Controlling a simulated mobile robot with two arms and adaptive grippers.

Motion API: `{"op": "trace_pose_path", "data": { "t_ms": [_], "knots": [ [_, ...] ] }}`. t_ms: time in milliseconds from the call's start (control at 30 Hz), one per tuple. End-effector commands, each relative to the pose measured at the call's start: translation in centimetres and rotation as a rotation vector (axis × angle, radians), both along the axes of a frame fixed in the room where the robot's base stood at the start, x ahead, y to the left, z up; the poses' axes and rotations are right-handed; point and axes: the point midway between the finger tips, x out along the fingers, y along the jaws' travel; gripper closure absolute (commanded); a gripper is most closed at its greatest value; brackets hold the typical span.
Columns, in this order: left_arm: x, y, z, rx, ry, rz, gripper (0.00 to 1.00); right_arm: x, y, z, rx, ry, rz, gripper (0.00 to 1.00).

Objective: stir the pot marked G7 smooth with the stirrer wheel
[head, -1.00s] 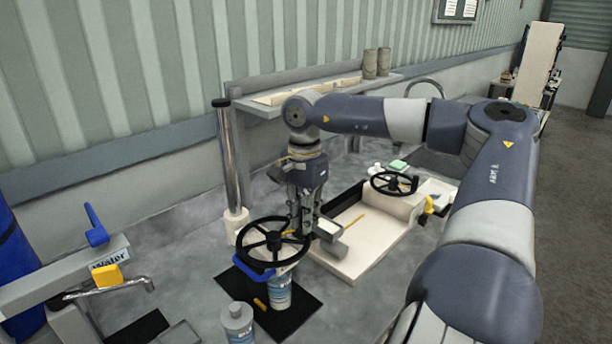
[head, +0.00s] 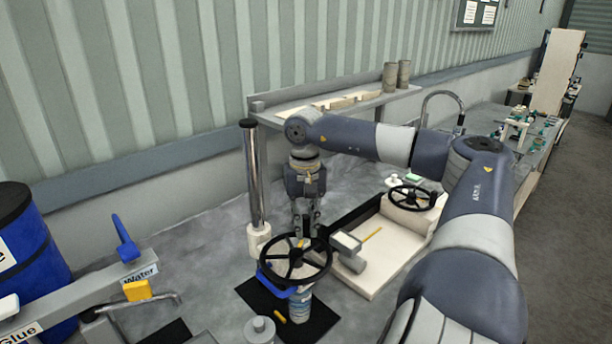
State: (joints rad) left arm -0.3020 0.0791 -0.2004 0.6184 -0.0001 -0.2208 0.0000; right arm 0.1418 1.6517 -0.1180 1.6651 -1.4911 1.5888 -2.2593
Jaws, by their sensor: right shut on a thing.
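A black stirrer wheel (head: 325,262) with several spokes stands level over a blue-and-white pot (head: 301,306). A blue clamp (head: 270,281) sits under the wheel's left side. The pot stands on a black mat (head: 322,318). Its marking is too small and covered to read as G7. My right gripper (head: 304,232) points down at the wheel's far rim and is shut there on what looks like the wheel's handle, mostly hidden between the fingers. The pot's inside is hidden by the wheel. My left gripper is not in view.
A chrome post (head: 255,180) stands close behind the wheel. A grey bottle (head: 260,330) stands in front.

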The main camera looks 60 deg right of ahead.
Motion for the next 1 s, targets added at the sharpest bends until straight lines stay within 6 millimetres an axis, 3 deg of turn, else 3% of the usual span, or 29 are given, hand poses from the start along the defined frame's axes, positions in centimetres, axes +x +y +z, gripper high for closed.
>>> {"op": "trace_pose_path", "data": {
  "t_ms": [333, 867, 900, 1000],
  "knots": [
    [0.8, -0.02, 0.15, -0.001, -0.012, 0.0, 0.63, -0.03, 0.23, -0.15, 0.005, 0.002, 0.138, 1.0],
    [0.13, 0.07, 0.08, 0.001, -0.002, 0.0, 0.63, -0.04, 0.3, -0.16, 0.006, 0.002, 0.163, 1.0],
    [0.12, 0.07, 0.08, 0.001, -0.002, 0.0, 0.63, -0.04, 0.3, -0.16, 0.006, 0.002, 0.163, 0.79],
    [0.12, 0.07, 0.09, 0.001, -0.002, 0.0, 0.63, -0.03, 0.28, -0.15, 0.004, 0.002, 0.163, 0.62]
  ]
}}
